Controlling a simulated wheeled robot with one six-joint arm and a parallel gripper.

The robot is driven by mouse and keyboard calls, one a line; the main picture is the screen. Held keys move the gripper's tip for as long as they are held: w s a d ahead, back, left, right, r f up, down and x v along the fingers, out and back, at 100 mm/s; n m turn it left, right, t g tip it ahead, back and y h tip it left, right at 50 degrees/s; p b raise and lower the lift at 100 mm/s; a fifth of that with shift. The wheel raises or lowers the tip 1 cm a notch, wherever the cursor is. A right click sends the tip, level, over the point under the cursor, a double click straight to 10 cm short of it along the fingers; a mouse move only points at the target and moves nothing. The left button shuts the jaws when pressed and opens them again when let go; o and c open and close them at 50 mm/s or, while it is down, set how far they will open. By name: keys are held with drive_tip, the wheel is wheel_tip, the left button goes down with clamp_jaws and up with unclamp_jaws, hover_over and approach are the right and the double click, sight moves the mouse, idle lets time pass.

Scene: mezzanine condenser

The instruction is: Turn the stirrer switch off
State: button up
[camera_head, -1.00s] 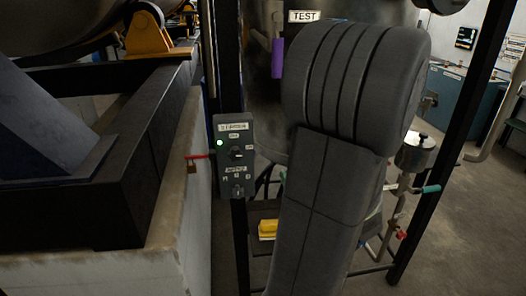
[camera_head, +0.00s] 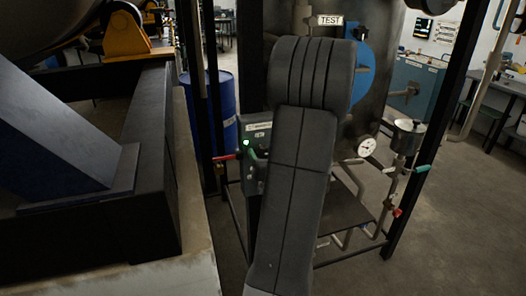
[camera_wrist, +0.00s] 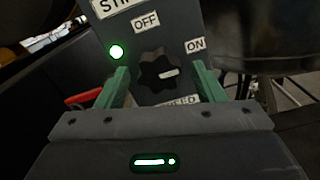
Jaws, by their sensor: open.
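The stirrer switch (camera_wrist: 158,74) is a dark lobed knob on a grey control box (camera_head: 257,132). Its white mark points right, toward the ON label (camera_wrist: 195,45); the OFF label (camera_wrist: 146,22) is above it. A green lamp (camera_wrist: 117,52) is lit at the knob's upper left and also shows in the head view (camera_head: 246,142). My gripper (camera_wrist: 163,76) is open, with a green finger on each side of the knob. Gaps show between fingers and knob, and I see no contact. A label reading SPEED (camera_wrist: 180,101) is partly hidden below. In the head view my arm hides much of the box.
A red lever (camera_head: 224,158) sticks out left of the box and shows in the wrist view (camera_wrist: 84,98). A black post (camera_head: 194,90) and blue drum (camera_head: 224,112) stand nearby. A gauge (camera_head: 366,146) and metal pot (camera_head: 408,130) are to the right. Open floor lies at right.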

drive_tip(key=shift+w+a, duration=0.2)
drive_tip(key=shift+w, duration=0.45)
drive_tip(key=c, duration=1)
drive_tip(key=shift+o, duration=0.2)
